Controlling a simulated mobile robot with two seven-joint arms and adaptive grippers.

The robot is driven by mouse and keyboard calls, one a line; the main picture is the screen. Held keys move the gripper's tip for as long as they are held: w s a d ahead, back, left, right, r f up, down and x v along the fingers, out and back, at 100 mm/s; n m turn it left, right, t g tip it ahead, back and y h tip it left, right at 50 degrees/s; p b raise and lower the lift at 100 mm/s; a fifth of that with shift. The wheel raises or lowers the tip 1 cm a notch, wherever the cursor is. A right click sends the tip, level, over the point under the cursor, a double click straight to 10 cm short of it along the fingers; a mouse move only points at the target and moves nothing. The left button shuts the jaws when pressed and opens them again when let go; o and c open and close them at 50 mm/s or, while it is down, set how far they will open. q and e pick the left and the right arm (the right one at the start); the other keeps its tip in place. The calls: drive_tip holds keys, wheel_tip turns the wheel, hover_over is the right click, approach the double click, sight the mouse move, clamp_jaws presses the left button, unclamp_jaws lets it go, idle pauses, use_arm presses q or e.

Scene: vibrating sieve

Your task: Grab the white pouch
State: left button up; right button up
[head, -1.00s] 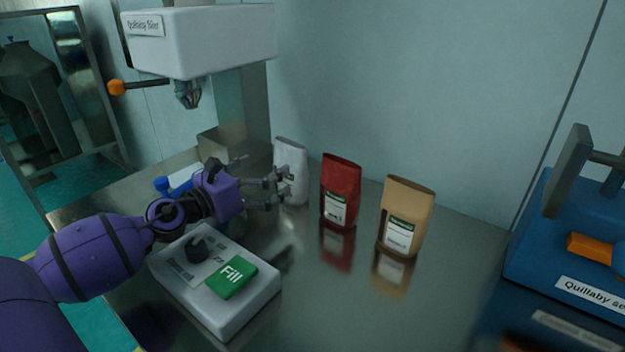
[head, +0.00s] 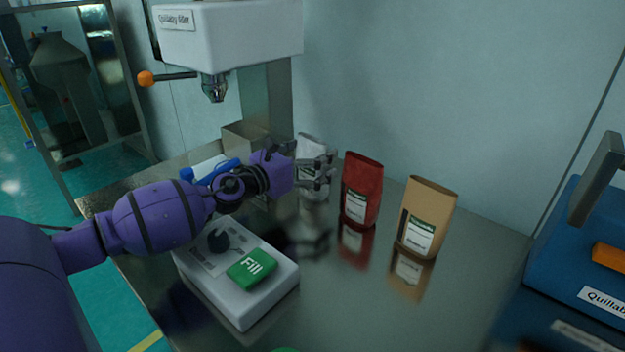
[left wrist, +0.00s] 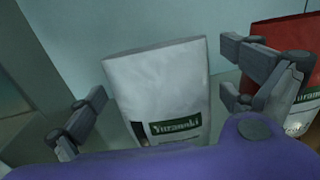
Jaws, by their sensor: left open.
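The white pouch (head: 308,143) stands upright on the steel table, left of the red pouch, partly hidden by my left gripper in the head view. In the left wrist view the white pouch (left wrist: 160,85), with its green and white label, fills the middle. My left gripper (head: 326,169) is open in front of the pouch. In the left wrist view its fingers (left wrist: 166,70) are spread to either side of the pouch, with a visible gap on the left. Whether the right finger touches it I cannot tell. My right gripper is not in view.
A red pouch (head: 361,190) stands close on the right, near the right finger. A tan pouch (head: 427,217) is farther right. A grey control box (head: 237,299) with a green Fill button lies below my left arm. The white filler head (head: 232,35) hangs above at the left.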

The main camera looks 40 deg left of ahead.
use_arm(q)
drive_tip(key=c, duration=1.5)
drive_tip(key=shift+r, duration=0.1)
drive_tip(key=shift+c, duration=0.2)
